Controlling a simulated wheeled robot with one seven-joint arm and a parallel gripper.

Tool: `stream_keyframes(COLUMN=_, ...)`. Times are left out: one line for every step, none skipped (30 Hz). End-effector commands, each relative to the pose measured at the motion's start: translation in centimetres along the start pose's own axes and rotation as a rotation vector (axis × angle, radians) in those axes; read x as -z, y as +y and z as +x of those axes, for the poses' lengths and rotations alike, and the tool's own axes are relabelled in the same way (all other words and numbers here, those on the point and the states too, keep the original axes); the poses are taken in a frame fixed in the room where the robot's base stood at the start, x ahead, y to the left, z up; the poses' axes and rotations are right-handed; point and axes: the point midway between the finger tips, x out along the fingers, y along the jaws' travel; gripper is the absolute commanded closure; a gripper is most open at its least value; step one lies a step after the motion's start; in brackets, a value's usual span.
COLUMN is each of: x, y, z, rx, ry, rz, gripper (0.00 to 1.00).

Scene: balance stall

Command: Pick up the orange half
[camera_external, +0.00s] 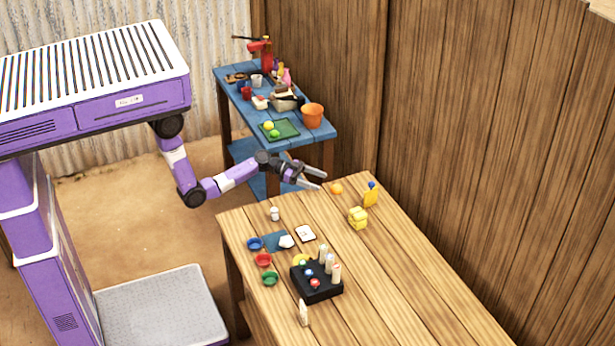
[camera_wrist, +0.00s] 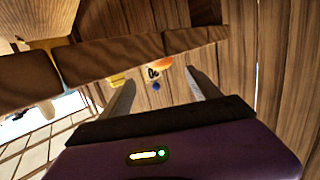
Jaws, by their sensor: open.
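The orange half (camera_external: 337,189) lies on the far end of the wooden table, near its back edge. My gripper (camera_external: 318,180) is open and empty, just left of the orange half in the outside view and apart from it. In the wrist view the open fingers (camera_wrist: 160,90) point toward the table. A small orange patch (camera_wrist: 165,72) shows between them beside a label and a blue cap; I cannot clearly separate the fruit from the bottle there.
A yellow bottle with a blue cap (camera_external: 371,194) stands right of the orange half. Small bowls (camera_external: 263,260) and a black rack (camera_external: 316,284) stand further forward. A blue table (camera_external: 322,131) with clutter stands behind. The wooden table's right side is clear.

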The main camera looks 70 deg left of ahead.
Motion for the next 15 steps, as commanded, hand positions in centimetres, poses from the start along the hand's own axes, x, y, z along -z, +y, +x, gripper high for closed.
stream_keyframes(x=0.1, y=0.0, z=0.5, rx=-0.002, ry=0.000, rz=0.005, gripper=0.28)
stream_keyframes(x=0.1, y=0.1, z=0.8, rx=-0.003, ry=0.000, rz=0.005, gripper=0.28)
stream_keyframes(x=0.1, y=0.1, z=1.3, rx=-0.002, ry=-0.001, rz=0.004, gripper=0.28)
stream_keyframes(x=0.1, y=0.1, z=1.6, rx=-0.002, ry=0.000, rz=0.004, gripper=0.28)
stream_keyframes(x=0.1, y=0.1, z=1.9, rx=-0.002, ry=-0.001, rz=0.004, gripper=0.28)
stream_keyframes(x=0.0, y=0.0, z=2.2, rx=-0.001, ry=-0.001, rz=0.004, gripper=0.28)
stream_keyframes(x=0.1, y=0.0, z=2.5, rx=0.000, ry=-0.001, rz=0.004, gripper=0.28)
stream_keyframes(x=0.1, y=-0.1, z=2.8, rx=0.001, ry=-0.001, rz=0.003, gripper=0.28)
stream_keyframes(x=0.0, y=-0.1, z=3.2, rx=0.000, ry=-0.001, rz=0.002, gripper=0.28)
stream_keyframes(x=0.0, y=-0.1, z=3.6, rx=-0.001, ry=-0.001, rz=0.002, gripper=0.28)
stream_keyframes(x=0.0, y=-0.1, z=4.0, rx=0.000, ry=-0.001, rz=0.002, gripper=0.28)
stream_keyframes(x=-0.1, y=-0.1, z=4.7, rx=-0.001, ry=-0.001, rz=0.003, gripper=0.28)
stream_keyframes(x=-0.2, y=-0.2, z=5.1, rx=-0.001, ry=-0.002, rz=0.002, gripper=0.28)
stream_keyframes(x=-0.2, y=-0.3, z=5.5, rx=0.000, ry=-0.002, rz=0.002, gripper=0.28)
stream_keyframes(x=-0.2, y=-0.3, z=6.0, rx=0.000, ry=-0.001, rz=0.003, gripper=0.28)
